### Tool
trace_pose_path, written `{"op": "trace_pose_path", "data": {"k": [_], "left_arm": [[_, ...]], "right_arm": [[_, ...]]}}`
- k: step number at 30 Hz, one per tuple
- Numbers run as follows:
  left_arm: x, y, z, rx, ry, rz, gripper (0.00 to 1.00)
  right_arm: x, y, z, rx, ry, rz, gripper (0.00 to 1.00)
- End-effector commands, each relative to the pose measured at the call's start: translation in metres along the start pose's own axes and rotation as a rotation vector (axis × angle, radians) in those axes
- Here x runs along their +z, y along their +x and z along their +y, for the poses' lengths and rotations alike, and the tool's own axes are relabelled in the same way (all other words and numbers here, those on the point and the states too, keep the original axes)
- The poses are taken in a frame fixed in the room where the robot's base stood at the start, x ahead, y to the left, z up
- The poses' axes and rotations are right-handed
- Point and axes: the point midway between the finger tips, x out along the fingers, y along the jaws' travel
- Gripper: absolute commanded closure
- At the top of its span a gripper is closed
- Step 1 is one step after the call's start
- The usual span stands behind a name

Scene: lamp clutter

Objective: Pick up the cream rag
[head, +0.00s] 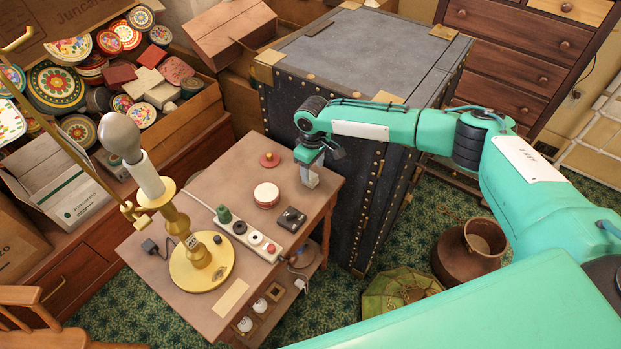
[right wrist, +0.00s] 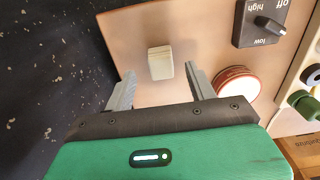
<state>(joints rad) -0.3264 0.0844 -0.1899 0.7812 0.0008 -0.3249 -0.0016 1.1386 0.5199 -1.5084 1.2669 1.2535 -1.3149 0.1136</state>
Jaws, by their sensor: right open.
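The cream rag (right wrist: 160,62) shows in the right wrist view as a small, pale, block-like bundle on the wooden table (right wrist: 135,25). My right gripper (right wrist: 160,73) is open, with one grey finger on each side of the rag's near end in that view. I see no clear contact, and their height above the table is hard to tell. In the head view my right gripper (head: 308,178) points down over the table's right side, near the trunk. I cannot make out the rag there; the gripper seems to hide it. My left gripper is not in view.
A red-and-white round tin (head: 266,194) sits close beside the gripper, with a black dimmer (head: 292,219) and power strip (head: 248,234) nearby. A brass lamp (head: 203,262) stands at the table's left. The dark studded trunk (head: 350,170) rises along the right side.

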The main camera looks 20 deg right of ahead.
Motion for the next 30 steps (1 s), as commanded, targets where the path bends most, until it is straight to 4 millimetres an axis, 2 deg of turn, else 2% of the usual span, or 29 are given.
{"op": "trace_pose_path", "data": {"k": [9, 18, 20, 24, 26, 30], "left_arm": [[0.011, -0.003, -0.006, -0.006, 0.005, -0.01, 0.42], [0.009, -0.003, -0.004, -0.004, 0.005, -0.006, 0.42], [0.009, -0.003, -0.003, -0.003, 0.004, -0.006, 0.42], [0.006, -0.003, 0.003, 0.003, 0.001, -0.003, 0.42], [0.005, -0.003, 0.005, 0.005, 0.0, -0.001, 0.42], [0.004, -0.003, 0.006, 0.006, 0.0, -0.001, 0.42]], "right_arm": [[-0.006, 0.041, -0.001, 0.0, 0.0, -0.002, 0.44], [-0.006, 0.047, 0.0, 0.0, 0.001, 0.0, 0.44], [-0.006, 0.047, 0.0, 0.0, 0.001, 0.0, 0.53], [-0.006, 0.047, 0.0, 0.0, 0.001, 0.0, 0.81], [-0.006, 0.047, 0.0, 0.0, 0.001, 0.0, 0.91], [-0.006, 0.046, 0.0, 0.0, 0.001, 0.0, 0.91]]}}
